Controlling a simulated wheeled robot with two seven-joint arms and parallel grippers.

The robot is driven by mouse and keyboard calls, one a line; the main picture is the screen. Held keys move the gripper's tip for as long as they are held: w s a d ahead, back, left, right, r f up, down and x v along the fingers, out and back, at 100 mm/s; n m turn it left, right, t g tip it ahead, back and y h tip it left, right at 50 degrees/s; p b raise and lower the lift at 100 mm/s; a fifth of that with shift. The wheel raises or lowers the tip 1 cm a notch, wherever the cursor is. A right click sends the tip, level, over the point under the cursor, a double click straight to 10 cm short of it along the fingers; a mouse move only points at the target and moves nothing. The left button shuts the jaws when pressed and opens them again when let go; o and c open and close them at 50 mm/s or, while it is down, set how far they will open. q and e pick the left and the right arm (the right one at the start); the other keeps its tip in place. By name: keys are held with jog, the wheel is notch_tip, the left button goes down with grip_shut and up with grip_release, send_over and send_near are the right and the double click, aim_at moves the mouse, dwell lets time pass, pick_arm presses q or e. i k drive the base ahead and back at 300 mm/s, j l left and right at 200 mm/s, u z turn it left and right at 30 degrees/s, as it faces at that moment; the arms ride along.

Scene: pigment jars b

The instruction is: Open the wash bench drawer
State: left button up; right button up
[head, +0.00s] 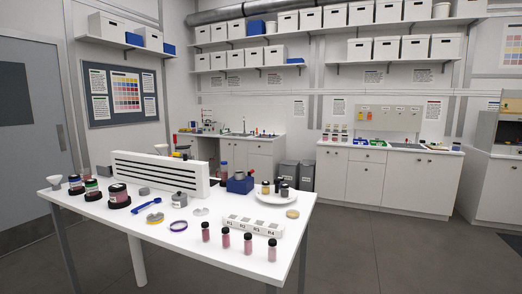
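Two white benches with taps stand at the back wall, and I cannot tell for sure which is the wash bench. The right bench (387,184) has a sink, several doors with dark knobs, and one shallow drawer front (367,156) under its top, left of the sink. That drawer looks shut. The far bench (263,164) in the back corner has a tap and white fronts, which also look shut; its left part is hidden behind the table's things. Neither of my grippers is in view.
A white table (185,232) stands close in front, holding jars, vials, a slotted white rack (160,173) and a plate (276,197). Grey bins (290,174) stand between the benches. The grey floor (380,250) right of the table is clear up to the right bench.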

aim_at(253, 146)
jog(key=i+l+z, duration=0.45)
jog(key=l, duration=0.15)
jog(key=i+l+z, duration=0.45)
jog(key=i+l, duration=0.15)
jog(key=i, duration=0.3)
jog(key=i+l, duration=0.2)
jog(key=i, duration=0.25)
jog(key=i+l, duration=0.15)
jog(key=i, duration=0.3)
jog(key=i+j+u, duration=0.15)
jog(key=i, duration=0.35)
jog(key=i+u, duration=0.2)
jog(key=i, duration=0.3)
jog(key=i+l+u, duration=0.15)
jog(key=i, duration=0.3)
jog(key=i+u, duration=0.15)
jog(key=i, duration=0.35)
jog(key=i+l+u, duration=0.2)
jog(key=i, duration=0.3)
jog(key=i+l+u, duration=0.15)
jog(key=i+l, duration=0.15)
jog(key=i, duration=0.15)
jog(key=i+j+u, duration=0.3)
jog(key=i, duration=0.6)
jog(key=i+l+u, duration=0.1)
jog(key=i+u, duration=0.2)
jog(key=i, duration=0.55)
jog(key=i+l+u, duration=0.3)
jog(key=i, duration=0.55)
jog(key=i+j, duration=0.05)
